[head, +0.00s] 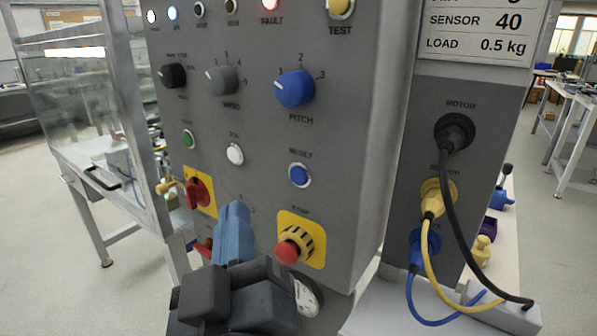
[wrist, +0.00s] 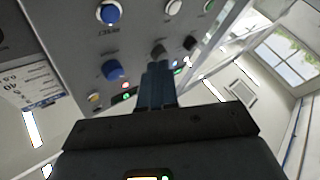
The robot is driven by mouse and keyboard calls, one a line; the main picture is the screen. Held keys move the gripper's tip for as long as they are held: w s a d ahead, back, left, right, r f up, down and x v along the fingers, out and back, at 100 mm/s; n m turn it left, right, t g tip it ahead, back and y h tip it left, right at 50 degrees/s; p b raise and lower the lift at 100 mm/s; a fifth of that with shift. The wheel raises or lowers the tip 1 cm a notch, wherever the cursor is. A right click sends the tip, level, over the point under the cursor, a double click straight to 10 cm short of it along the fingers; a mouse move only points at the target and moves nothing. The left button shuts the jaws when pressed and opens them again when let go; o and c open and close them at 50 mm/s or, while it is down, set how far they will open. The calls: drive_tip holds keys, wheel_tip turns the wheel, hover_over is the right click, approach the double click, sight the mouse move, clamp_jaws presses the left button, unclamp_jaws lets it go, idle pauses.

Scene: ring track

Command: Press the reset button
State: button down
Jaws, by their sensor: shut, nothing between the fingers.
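The reset button (head: 300,174) is a round blue button in a pale ring, under the RESET label on the grey control panel (head: 262,130). It also shows at the top left of the wrist view (wrist: 108,13). My gripper (head: 236,207) has blue fingers, shut together and empty. In the head view its tips appear lower and to the left of the reset button, between the red rotary switch and the stop button. In the wrist view the fingertips (wrist: 157,66) point toward the panel, to the right of the reset button. I see no contact with the button.
A red stop button (head: 287,251) on a yellow plate sits below the reset button. A white button (head: 235,154) and the blue pitch knob (head: 295,89) are nearby. A red switch (head: 198,191) is at left. Cables (head: 427,240) hang from the right side panel.

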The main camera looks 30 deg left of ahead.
sight(299, 176)
drive_tip(key=w+p, duration=0.5)
drive_tip(key=w, duration=0.2)
drive_tip(key=shift+w+d, duration=0.3)
drive_tip(key=shift+w, duration=0.05)
drive_tip(key=shift+w, duration=0.1)
idle(1.7)
drive_tip(key=shift+w+p, duration=0.3)
drive_tip(key=shift+p, duration=0.1)
drive_tip(key=shift+w+p, duration=0.35)
drive_tip(key=shift+w, duration=0.1)
idle(0.5)
idle(0.4)
drive_tip(key=shift+s+f+b, duration=0.1)
drive_tip(key=shift+s+b, duration=0.3)
drive_tip(key=shift+b, duration=0.15)
drive_tip(key=shift+s+b, duration=0.35)
drive_tip(key=shift+s, duration=0.1)
